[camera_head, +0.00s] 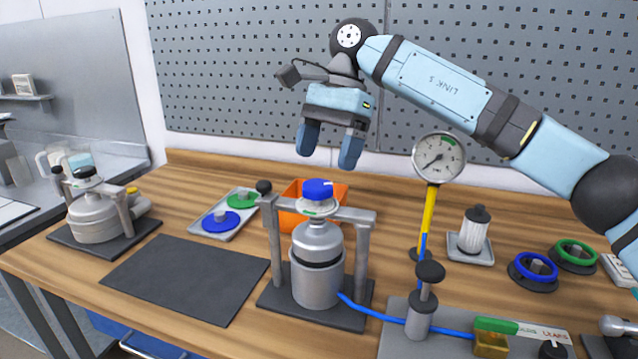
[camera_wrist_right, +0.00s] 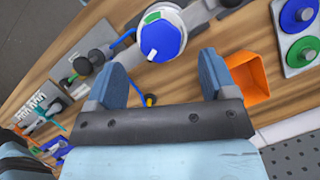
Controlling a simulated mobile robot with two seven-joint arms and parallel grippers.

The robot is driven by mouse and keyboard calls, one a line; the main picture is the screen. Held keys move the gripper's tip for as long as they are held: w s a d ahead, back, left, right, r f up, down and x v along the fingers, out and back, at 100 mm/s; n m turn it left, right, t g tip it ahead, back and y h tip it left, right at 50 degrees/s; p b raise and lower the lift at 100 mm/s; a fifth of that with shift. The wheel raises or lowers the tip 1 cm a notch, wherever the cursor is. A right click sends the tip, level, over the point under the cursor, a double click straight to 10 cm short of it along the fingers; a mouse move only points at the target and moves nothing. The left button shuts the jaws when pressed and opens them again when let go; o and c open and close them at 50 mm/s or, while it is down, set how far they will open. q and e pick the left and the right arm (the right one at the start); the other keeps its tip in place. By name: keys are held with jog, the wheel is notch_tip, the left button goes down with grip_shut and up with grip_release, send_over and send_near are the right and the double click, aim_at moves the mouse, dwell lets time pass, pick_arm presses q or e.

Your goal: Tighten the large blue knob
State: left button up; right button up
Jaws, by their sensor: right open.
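The large blue knob (camera_head: 318,188) sits on top of a grey metal canister (camera_head: 317,262) in a clamp frame at the middle of the bench. In the right wrist view the blue knob (camera_wrist_right: 163,40) shows from above, with a white mark on its edge. My right gripper (camera_head: 329,150) points down above and slightly behind the knob, apart from it. Its two fingers are spread with nothing between them; they also show in the right wrist view (camera_wrist_right: 163,80). My left gripper is not in view.
An orange bin (camera_head: 335,192) stands right behind the canister. A pressure gauge (camera_head: 438,158) on a yellow post rises to the right. A tray with blue and green discs (camera_head: 226,215) lies to the left. A dark mat (camera_head: 185,279) is bare.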

aim_at(317, 184)
jog(key=x, duration=0.5)
jog(key=shift+r, duration=0.1)
jog(key=c, duration=0.9)
